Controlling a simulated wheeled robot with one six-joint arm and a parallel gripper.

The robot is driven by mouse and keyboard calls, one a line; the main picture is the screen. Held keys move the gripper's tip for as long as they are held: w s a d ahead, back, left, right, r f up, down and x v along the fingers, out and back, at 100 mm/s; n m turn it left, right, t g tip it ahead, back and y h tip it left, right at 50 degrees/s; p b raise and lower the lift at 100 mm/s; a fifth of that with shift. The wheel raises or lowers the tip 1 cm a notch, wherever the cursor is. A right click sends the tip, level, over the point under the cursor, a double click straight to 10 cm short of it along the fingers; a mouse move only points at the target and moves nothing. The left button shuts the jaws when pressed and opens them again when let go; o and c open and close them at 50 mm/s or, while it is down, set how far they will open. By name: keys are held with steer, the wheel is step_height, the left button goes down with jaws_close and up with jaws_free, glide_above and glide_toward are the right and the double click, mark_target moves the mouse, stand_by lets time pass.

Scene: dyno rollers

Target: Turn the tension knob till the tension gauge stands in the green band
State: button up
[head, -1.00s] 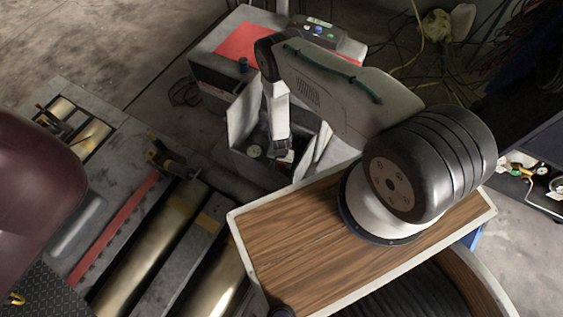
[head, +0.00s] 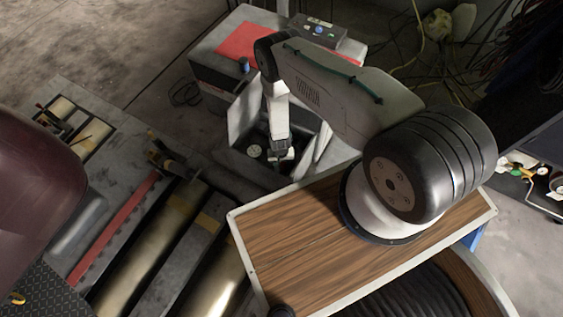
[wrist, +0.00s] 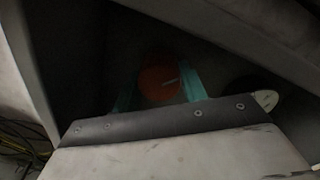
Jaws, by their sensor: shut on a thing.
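The tension knob (wrist: 158,78) is a round orange-red disc with a pale mark on its face, deep in the dark open box in the wrist view. My gripper (wrist: 158,90) is shut on it, a teal finger at each side. In the head view my gripper (head: 282,158) reaches down into the box and the knob is hidden beneath it. The tension gauge (head: 253,150) is a small pale dial left of the gripper. It shows partly at the right in the wrist view (wrist: 267,99). Its needle and green band are too small or cut off to read.
The grey box's raised flaps (head: 243,113) stand close around my gripper. Behind it is a cabinet with a red top (head: 243,48) and a small control box (head: 318,31). Metal rollers (head: 150,245) lie at left, beside a maroon car body (head: 35,190).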

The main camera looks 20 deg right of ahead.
steer(key=shift+s, duration=0.1)
steer(key=o, duration=1)
steer(key=shift+a+r, duration=0.1)
steer(key=shift+r, duration=3.95)
